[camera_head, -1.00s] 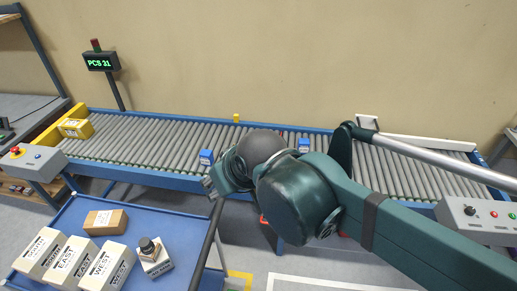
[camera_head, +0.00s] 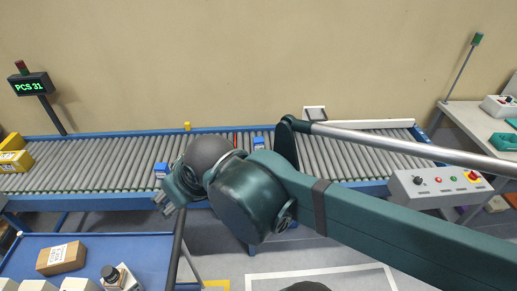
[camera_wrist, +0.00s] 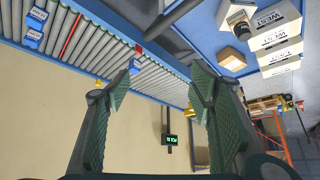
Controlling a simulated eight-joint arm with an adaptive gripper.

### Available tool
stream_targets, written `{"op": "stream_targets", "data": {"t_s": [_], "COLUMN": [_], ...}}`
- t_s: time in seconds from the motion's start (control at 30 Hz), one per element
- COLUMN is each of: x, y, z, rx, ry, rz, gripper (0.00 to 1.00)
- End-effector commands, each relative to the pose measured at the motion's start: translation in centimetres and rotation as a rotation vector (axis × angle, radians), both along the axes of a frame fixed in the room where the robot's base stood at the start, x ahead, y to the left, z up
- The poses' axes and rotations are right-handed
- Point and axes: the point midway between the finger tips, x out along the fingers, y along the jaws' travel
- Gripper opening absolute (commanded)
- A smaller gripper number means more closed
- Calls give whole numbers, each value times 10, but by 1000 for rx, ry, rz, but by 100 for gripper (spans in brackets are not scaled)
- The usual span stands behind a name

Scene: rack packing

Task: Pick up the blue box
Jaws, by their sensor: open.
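One blue box (camera_head: 161,170) is near the conveyor's front edge, just behind my gripper in the head view. The other blue box (camera_head: 259,143) is farther back, to the right of my arm's round joint. My gripper (camera_head: 162,203) is at the conveyor's front side. Its fingers (camera_wrist: 160,95) are spread wide with nothing between them.
A yellow box (camera_head: 14,160) is at the conveyor's left end. A blue cart (camera_head: 115,246) at lower left carries a brown carton (camera_head: 61,258), white boxes and a dark-capped item (camera_head: 119,277). A grey control box (camera_head: 440,184) stands at the right front.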

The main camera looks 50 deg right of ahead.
Motion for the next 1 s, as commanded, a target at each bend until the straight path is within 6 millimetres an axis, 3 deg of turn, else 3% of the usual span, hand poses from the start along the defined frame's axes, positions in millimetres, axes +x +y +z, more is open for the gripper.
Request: {"op": "stream_targets", "data": {"t_s": [0.47,0.67,1.0], "x": [5,22,66], "y": [-4,-18,-62], "z": [-2,-8,-29], "rx": [0,-1,-4], "ry": [-2,-9,-26], "rz": [-11,-46,-143], "gripper": [54,54,54]}}
